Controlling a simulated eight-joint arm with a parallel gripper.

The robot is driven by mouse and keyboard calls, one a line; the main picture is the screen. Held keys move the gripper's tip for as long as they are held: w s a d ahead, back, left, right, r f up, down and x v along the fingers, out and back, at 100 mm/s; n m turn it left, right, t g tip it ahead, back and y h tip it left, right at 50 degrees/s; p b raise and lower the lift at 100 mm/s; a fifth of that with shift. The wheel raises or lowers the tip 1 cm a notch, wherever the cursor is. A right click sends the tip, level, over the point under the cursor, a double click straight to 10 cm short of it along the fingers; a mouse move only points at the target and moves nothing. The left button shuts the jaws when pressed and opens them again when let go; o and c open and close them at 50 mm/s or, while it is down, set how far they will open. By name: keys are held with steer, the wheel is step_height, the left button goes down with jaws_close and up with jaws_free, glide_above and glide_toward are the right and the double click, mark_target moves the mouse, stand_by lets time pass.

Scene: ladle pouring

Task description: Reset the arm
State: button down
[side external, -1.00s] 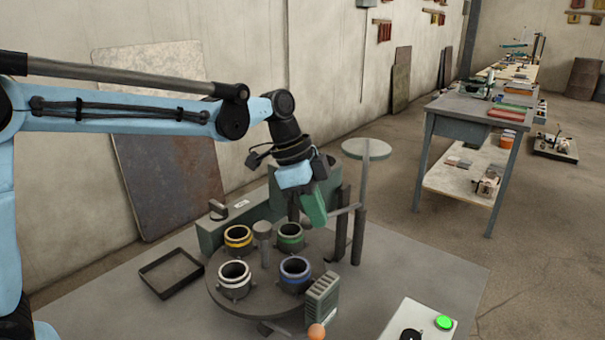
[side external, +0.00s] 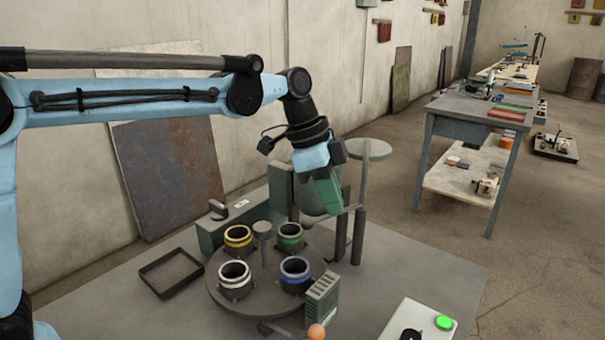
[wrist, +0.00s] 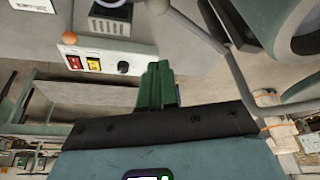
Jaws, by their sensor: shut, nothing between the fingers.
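My gripper (side external: 322,196) with green fingers hangs at the end of my blue arm, above and behind the turntable. Its fingers look closed together, and in the wrist view the gripper (wrist: 157,85) holds nothing. The round dark turntable (side external: 262,297) carries several dark cups: one with a yellow rim (side external: 238,238), one with a green rim (side external: 290,236), one with a white rim (side external: 234,279) and one with a blue rim (side external: 295,273). My gripper is apart from all of them. No ladle can be made out clearly.
A green machine body (side external: 222,230) and posts stand close behind my gripper. An empty black tray (side external: 170,272) lies at the left.

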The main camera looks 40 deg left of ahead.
steer(key=w+v, duration=0.1)
steer(key=v, duration=0.5)
steer(key=s+a+f+n+t+y, duration=0.1)
steer(key=s+a+f+n+t, duration=0.1)
steer(key=s+a+f+n, duration=0.3)
steer(key=s+a+f+n+t+y, duration=0.2)
steer(key=s+a+f+n, duration=0.4)
steer(key=s, duration=0.5)
steer(key=shift+s+a+f+n+t+y, duration=0.2)
steer(key=shift+s+a+n+t+y, duration=0.1)
steer(key=shift+a+n+t, duration=0.65)
